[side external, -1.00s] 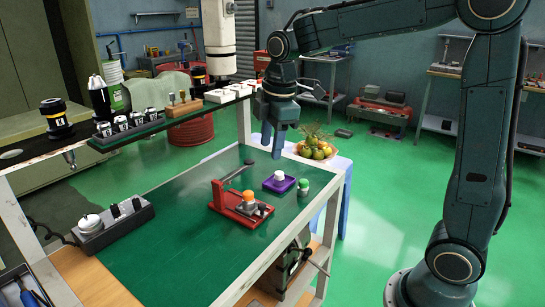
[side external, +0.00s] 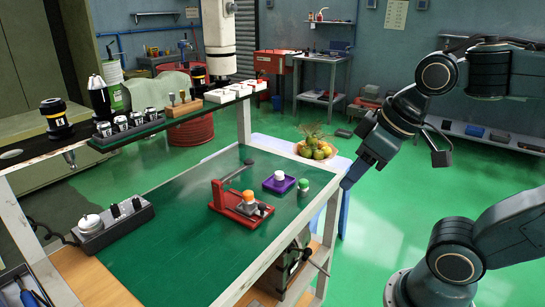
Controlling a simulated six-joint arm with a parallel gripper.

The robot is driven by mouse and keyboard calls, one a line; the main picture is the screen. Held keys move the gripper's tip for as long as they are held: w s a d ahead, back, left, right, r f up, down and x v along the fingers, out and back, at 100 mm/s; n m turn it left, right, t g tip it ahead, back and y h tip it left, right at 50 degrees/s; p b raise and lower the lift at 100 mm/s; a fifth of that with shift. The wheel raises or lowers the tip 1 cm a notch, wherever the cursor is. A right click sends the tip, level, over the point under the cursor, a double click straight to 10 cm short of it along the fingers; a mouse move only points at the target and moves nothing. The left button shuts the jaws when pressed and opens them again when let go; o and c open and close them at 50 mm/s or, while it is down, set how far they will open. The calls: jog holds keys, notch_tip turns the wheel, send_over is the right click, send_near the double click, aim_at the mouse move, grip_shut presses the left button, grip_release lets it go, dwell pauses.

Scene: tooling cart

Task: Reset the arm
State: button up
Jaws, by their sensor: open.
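My gripper (side external: 358,172) hangs in the air to the right of the tooling cart (side external: 150,257), tilted down to the left. Its blue-grey fingers are near the cart's right edge in the picture; I cannot tell the distance in depth. Nothing shows between the fingers, which overlap from this side. On the cart's green top stand a red fixture (side external: 223,202) with an orange-topped part (side external: 249,198), a purple tray (side external: 270,186) with a white round piece (side external: 279,175), and a small green-and-white cylinder (side external: 303,185).
A shelf (side external: 105,139) above the cart's back holds black tool holders, small parts and white boxes. A fruit bowl (side external: 316,152) stands on a stool behind the cart. A black switch box (side external: 115,223) sits at the left. The green floor at right is mostly open.

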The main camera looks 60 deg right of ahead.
jog(key=shift+s+f+m, duration=0.3)
jog(key=shift+s+m, duration=0.1)
jog(key=shift+s, duration=0.2)
jog(key=shift+c, duration=0.2)
